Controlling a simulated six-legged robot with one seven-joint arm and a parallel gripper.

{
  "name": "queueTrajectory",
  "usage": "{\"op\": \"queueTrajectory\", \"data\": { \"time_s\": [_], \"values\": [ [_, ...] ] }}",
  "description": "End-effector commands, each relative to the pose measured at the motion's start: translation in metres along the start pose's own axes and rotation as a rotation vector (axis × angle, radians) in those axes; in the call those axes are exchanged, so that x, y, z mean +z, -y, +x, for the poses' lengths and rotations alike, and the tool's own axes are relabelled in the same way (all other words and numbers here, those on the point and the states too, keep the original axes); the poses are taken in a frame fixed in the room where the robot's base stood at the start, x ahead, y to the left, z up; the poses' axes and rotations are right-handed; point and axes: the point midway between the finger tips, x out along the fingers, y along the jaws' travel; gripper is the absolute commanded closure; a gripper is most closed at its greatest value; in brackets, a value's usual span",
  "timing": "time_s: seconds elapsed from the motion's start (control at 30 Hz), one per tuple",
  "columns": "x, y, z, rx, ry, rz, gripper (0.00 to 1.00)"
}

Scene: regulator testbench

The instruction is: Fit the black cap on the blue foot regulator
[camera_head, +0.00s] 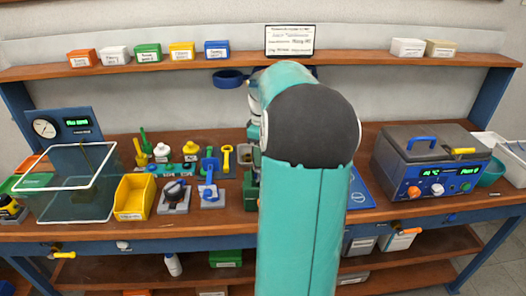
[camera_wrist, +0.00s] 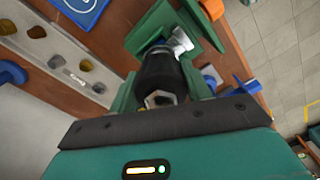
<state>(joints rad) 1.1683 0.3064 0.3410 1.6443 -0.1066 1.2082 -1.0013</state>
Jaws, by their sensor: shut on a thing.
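In the wrist view, my gripper (camera_wrist: 163,92) has its two green fingers shut on a dark, short cylinder that looks like the black cap (camera_wrist: 160,72). An opening with a pale hexagonal rim faces the camera. Just beyond it is a green fixture (camera_wrist: 152,32) with a silver metal part (camera_wrist: 180,42); I cannot tell whether the cap touches it. In the head view my arm hides the gripper and cap. A blue device on a grey stand (camera_head: 209,193) may be the blue foot regulator, but I cannot be sure.
A grey test box (camera_head: 425,165) stands right. Small labelled boxes line the shelf (camera_head: 350,62) above.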

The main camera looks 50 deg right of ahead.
Motion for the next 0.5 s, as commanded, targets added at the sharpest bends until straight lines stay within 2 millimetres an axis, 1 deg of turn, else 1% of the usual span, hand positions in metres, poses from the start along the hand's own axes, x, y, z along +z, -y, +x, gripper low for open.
{"op": "queueTrajectory", "data": {
  "time_s": [0.17, 0.5],
  "values": [
    [-0.0001, 0.0, 0.0006, 0.0, 0.0, 0.0, 0.75],
    [-0.0003, 0.0001, 0.0082, 0.0, 0.0, -0.001, 0.75]
  ]
}}
